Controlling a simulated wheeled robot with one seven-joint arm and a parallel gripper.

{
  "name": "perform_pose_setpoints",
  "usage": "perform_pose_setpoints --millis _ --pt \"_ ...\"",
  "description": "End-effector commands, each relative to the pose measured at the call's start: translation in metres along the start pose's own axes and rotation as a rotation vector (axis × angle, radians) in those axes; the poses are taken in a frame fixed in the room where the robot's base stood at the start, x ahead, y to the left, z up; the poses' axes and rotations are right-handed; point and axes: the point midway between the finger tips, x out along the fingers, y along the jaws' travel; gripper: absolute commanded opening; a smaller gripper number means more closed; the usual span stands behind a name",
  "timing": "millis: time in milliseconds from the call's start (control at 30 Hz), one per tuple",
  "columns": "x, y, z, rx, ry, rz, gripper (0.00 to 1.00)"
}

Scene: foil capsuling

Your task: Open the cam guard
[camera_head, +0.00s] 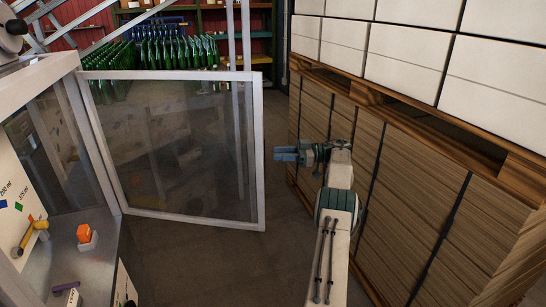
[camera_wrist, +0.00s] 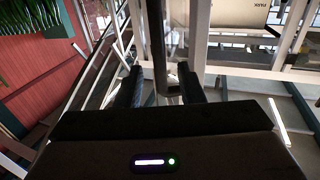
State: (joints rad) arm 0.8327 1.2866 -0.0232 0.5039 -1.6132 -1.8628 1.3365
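The cam guard (camera_head: 258,160) is a see-through panel in a pale metal frame. In the head view it stands swung out from the machine at the left, its free edge toward my gripper. My gripper (camera_head: 279,154) is just right of that free edge, with a small gap showing between them. In the wrist view my gripper's two dark fingers (camera_wrist: 160,88) are apart. Upright bars of a frame show between and beyond them. I see nothing clamped; whether a bar lies between the fingertips or only behind them is hard to tell.
A tall stack of brown cardboard (camera_head: 400,190) is close on my arm's right. Green bottles (camera_head: 165,53) stand at the back. The floor below the guard is clear.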

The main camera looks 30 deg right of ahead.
Motion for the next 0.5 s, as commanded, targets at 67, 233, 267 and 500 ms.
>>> perform_pose_setpoints --millis 67,233,267,500 --pt "-0.0041 0.0 0.001 0.0 -0.001 0.0 0.35" --pt "-0.0073 -0.0003 0.0 0.001 -0.001 0.0 0.35" --pt "-0.0073 -0.0003 -0.0001 0.001 -0.001 0.0 0.35" --pt "-0.008 -0.0001 -0.0012 -0.006 0.003 0.004 0.1"
